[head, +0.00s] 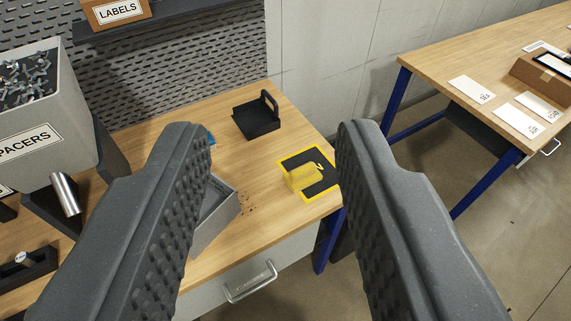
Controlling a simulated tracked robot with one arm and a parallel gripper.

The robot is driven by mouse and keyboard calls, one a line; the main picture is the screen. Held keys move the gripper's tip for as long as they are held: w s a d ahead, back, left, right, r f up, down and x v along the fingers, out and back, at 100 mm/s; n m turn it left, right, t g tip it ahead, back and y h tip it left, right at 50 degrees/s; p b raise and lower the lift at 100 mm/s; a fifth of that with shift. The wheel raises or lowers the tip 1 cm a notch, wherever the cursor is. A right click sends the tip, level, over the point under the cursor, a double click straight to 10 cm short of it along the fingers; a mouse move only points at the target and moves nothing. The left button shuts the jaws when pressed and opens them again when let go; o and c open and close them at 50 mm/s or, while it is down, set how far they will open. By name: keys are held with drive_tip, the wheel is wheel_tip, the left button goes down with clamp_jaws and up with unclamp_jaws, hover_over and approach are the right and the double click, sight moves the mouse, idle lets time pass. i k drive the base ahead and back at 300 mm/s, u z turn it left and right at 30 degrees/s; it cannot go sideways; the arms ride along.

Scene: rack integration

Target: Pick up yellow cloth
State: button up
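The yellow cloth (304,177) lies on a black mat with a yellow border (322,188), near the right front corner of the wooden workbench. It looks like a small folded or bunched piece on the left part of the mat. My gripper (265,140) is open and empty, its two dark ridged fingers spread wide. In the picture the cloth shows between the fingers, closer to the right one. The fingers appear well above and short of the bench, touching nothing. The right finger covers the mat's right edge.
A grey open box (218,212) sits left of the cloth, partly behind the left finger. Dark crumbs (249,203) lie between them. A black handled tray (257,117) stands behind. A spacers bin (45,110) is at left. A second table (440,65) stands right, across a floor gap.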

sight(302, 177)
drive_tip(key=u, duration=0.1)
drive_tip(key=i, duration=0.95)
drive_tip(key=z, duration=0.3)
